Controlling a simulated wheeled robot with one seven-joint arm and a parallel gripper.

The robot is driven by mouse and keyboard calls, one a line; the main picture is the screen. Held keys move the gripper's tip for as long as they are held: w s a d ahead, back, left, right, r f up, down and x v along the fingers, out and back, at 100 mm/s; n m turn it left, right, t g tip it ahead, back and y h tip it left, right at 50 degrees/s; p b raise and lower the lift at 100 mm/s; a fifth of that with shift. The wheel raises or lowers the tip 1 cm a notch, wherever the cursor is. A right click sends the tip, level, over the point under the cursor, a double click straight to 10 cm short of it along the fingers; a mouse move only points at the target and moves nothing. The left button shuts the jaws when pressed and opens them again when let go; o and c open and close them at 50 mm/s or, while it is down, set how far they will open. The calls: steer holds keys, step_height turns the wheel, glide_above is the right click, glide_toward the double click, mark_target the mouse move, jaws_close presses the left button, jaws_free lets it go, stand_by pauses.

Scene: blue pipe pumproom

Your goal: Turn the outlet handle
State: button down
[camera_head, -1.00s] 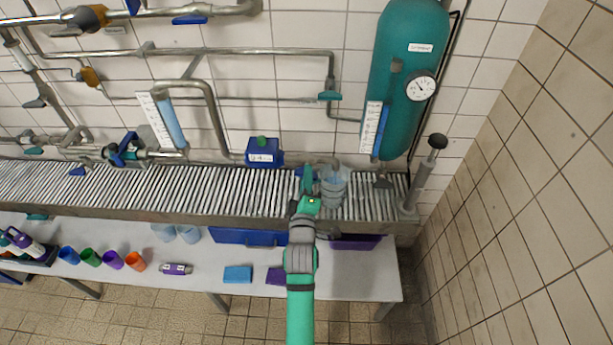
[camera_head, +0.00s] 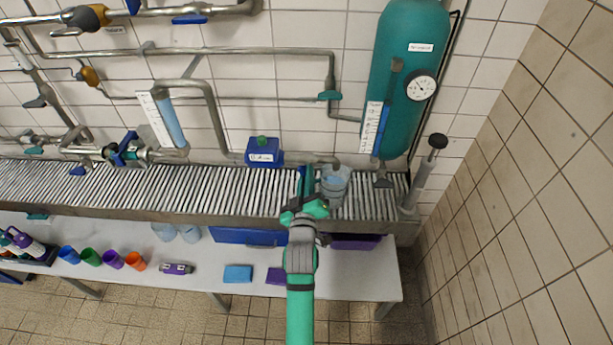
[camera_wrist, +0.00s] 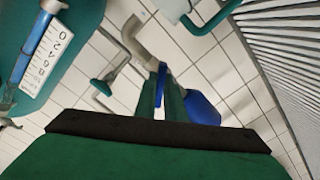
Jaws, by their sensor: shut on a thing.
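The outlet pipe (camera_head: 322,159) runs along the wall, right of a blue box (camera_head: 264,153), and ends above a clear bucket (camera_head: 335,187). My gripper (camera_head: 305,174) reaches up to this pipe, left of the bucket. In the wrist view my gripper (camera_wrist: 161,98) has its green fingers close together around the blue outlet handle (camera_wrist: 161,77), just below the grey bent pipe (camera_wrist: 141,40). My fingers hide part of the handle. In the head view the handle is small and hard to tell from the fingers.
A teal tank (camera_head: 409,75) with a gauge (camera_head: 421,86) hangs at the right. A grey hand pump (camera_head: 424,180) stands by the right wall. The ribbed grate (camera_head: 220,190) lies below the pipes. Cups and trays occupy the front table (camera_head: 345,275).

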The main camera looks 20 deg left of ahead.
steer(key=m, duration=0.4)
steer(key=shift+s+a, duration=0.1)
steer(key=shift+m, duration=1.8)
steer(key=c, duration=1.8)
jaws_free()
steer(key=shift+c, duration=0.2)
